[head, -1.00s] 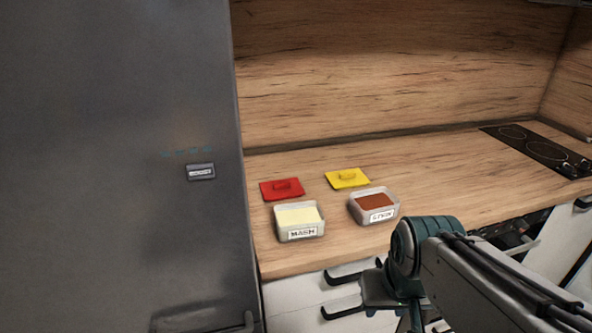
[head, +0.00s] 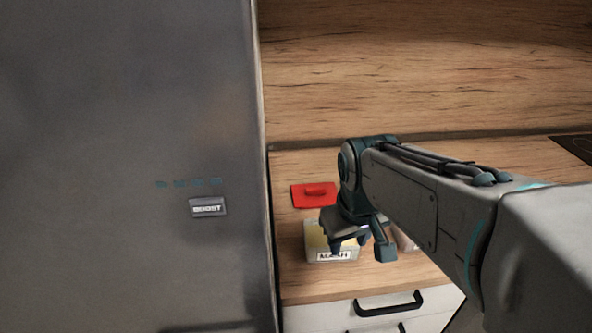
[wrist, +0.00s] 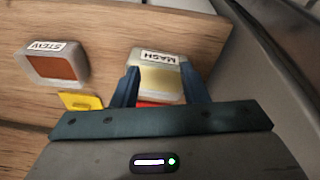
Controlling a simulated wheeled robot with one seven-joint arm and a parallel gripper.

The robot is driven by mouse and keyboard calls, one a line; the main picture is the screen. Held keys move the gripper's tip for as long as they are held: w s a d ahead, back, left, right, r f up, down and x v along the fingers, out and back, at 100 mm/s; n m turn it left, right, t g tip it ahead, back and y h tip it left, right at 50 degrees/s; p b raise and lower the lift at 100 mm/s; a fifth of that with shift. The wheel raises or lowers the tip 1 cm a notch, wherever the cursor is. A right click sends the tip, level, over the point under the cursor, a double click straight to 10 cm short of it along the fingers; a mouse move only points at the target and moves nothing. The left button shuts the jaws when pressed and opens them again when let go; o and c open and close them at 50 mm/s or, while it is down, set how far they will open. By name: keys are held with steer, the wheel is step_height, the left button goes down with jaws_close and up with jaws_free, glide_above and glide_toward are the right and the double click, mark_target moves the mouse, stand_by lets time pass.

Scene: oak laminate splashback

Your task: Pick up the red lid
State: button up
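The red lid (head: 313,194) lies flat on the counter behind the mash container, its raised handle on top. In the wrist view a strip of the red lid (wrist: 152,104) shows between my fingers; the rest is hidden by my gripper body. My gripper (head: 364,250) is open and empty above the counter, over the mash container (head: 318,240) and to the front right of the lid. In the wrist view its two blue fingers (wrist: 158,80) stand apart on either side of the container's pale contents.
The stew container (wrist: 54,66) and the yellow lid (wrist: 80,101) lie left in the wrist view. A tall grey fridge (head: 130,120) bounds the counter on the left. The wooden splashback (head: 420,80) stands behind. Bare counter (head: 300,162) shows behind the red lid.

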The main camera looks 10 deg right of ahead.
steer(key=w+r+n+g+p, duration=0.15)
steer(key=w+n, duration=0.25)
steer(key=w, duration=0.4)
steer(key=w+r+n+p, duration=0.1)
steer(key=w+r+n, duration=0.25)
steer(key=w, duration=0.55)
steer(key=n+g+p, duration=0.1)
steer(key=n+p, duration=0.3)
steer(key=n, duration=0.4)
glide_above(316, 188)
step_height(316, 188, down, 12)
steer(key=shift+d+f, duration=0.1)
steer(key=shift+f, duration=0.1)
steer(key=shift+f+p, duration=0.85)
steer(key=shift+f, duration=1.85)
jaws_close()
